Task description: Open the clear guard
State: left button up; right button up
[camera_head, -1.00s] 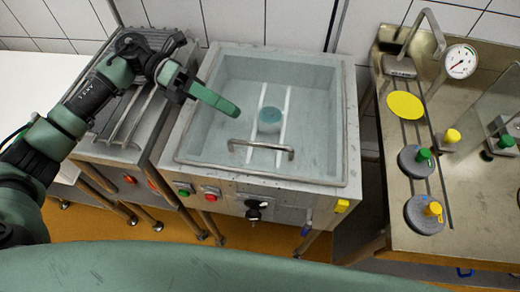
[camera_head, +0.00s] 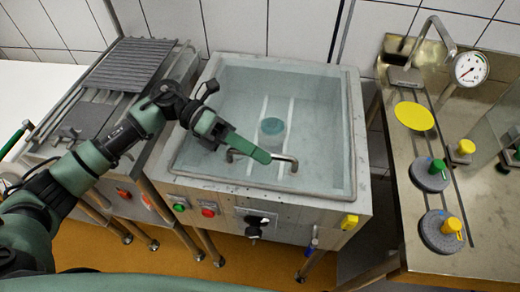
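The clear guard (camera_head: 200,163) lies flat and closed over the sunken basin of the metal machine. It is see-through, with a metal bar handle (camera_head: 287,157) near its front edge. A teal round piece (camera_head: 272,128) on two pale rails shows beneath it. My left gripper (camera_head: 259,154) reaches in from the left, and its green finger overlaps the middle of the handle in the picture. I cannot tell whether it touches the handle or whether the fingers are apart. My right gripper is not in view.
The machine front has a green button (camera_head: 179,207), a red button (camera_head: 208,211), a black knob (camera_head: 253,230) and a yellow part (camera_head: 349,222). On the right, a metal bench (camera_head: 405,190) holds a gauge (camera_head: 470,68), a yellow disc (camera_head: 414,116) and grey weights (camera_head: 440,232).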

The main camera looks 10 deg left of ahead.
pick_arm(q)
jog(key=shift+s+d, duration=0.1)
jog(key=shift+d, duration=0.1)
grip_shut()
dwell(1.4)
